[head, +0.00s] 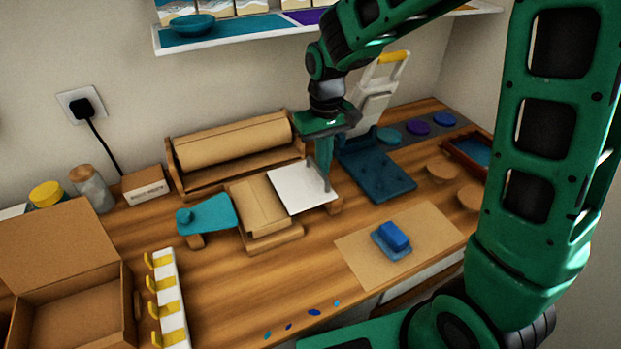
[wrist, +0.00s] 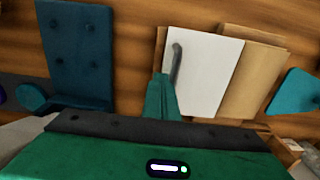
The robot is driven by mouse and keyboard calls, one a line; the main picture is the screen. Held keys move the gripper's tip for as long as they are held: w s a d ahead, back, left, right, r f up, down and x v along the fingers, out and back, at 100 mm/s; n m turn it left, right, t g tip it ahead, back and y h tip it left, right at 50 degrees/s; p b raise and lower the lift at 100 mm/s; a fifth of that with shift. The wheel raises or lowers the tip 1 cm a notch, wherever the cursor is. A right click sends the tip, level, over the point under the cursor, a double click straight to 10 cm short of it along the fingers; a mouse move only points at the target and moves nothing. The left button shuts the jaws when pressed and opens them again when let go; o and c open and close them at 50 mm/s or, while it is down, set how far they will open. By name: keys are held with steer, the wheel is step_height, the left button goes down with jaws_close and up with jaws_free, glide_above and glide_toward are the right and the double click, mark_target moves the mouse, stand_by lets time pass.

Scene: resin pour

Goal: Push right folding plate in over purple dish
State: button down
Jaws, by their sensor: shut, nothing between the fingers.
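The right folding plate (head: 296,184) is a flat white plate with a grey upright handle near its right edge. It lies over the right part of a brown folded sheet (head: 258,207); it also shows in the wrist view (wrist: 208,70). My gripper (head: 325,186) is shut and empty, pointing down at the plate's right edge beside the handle. In the wrist view its fingertips (wrist: 161,88) are close to the handle (wrist: 176,60); contact is unclear. A purple round dish (head: 418,128) lies on a grey strip at the back right, apart from the plate.
A teal plate (head: 207,215) sits left of the brown sheet. A dark blue board (head: 378,172) stands close on the right. A roll holder (head: 225,157) is behind. A blue block (head: 393,236) lies on a tan mat in front. An open box (head: 70,306) is at left.

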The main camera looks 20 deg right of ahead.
steer(key=d+r, duration=0.4)
steer(key=r, duration=0.6)
steer(key=shift+w, duration=0.35)
stand_by(0.5)
